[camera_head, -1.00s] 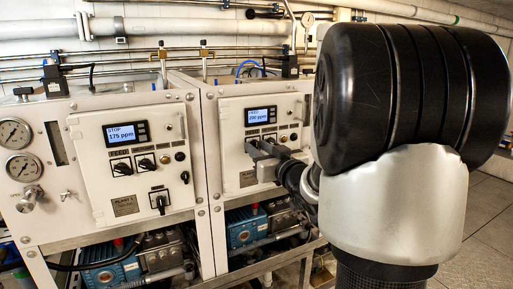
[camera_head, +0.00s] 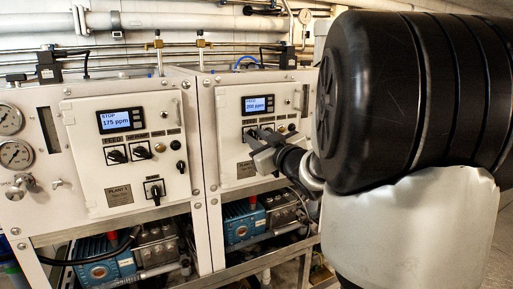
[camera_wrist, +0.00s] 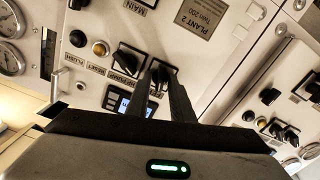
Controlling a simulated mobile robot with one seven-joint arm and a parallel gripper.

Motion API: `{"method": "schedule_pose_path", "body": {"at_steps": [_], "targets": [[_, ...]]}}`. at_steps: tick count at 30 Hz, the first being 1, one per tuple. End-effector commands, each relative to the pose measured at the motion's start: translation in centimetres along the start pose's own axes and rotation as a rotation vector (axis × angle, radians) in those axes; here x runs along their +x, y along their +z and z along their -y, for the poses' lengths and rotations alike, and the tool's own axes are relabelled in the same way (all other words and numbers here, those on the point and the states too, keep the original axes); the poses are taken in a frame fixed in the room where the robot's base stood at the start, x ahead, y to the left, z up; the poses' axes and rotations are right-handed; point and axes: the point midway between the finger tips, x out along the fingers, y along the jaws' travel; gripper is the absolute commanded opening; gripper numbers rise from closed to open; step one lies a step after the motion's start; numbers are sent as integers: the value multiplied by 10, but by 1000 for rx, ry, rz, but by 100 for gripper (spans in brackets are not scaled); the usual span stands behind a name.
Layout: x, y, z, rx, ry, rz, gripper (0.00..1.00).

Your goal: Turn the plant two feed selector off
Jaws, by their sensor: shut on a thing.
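The plant two panel (camera_head: 232,170) is the right-hand white control box. Its lit display (camera_head: 258,104) seems to read FEED and 200 ppm. In the wrist view, turned upside down, the black feed selector knob (camera_wrist: 163,72) sits between the fingers of my gripper (camera_wrist: 163,84). The fingers are closed on the knob and hide part of it, so its exact angle is unclear. In the head view, my gripper (camera_head: 262,146) is against the panel below the display and covers the selector there. A second black knob, labelled HP PUMP (camera_wrist: 130,60), is close beside the fingers.
The plant one panel (camera_head: 105,180) stands to the left; its display (camera_head: 115,119) reads STOP and 175 ppm. Pressure gauges (camera_head: 15,154) are at far left. Blue pumps (camera_head: 243,220) sit below the panels. Pipes run along the wall behind.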

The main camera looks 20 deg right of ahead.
Motion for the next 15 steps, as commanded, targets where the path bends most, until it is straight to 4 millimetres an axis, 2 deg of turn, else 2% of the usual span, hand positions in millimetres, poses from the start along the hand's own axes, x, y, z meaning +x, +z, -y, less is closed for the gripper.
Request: {"method": "schedule_pose_path", "body": {"at_steps": [15], "targets": [[0,3,2,-478,1,-5,0]]}}
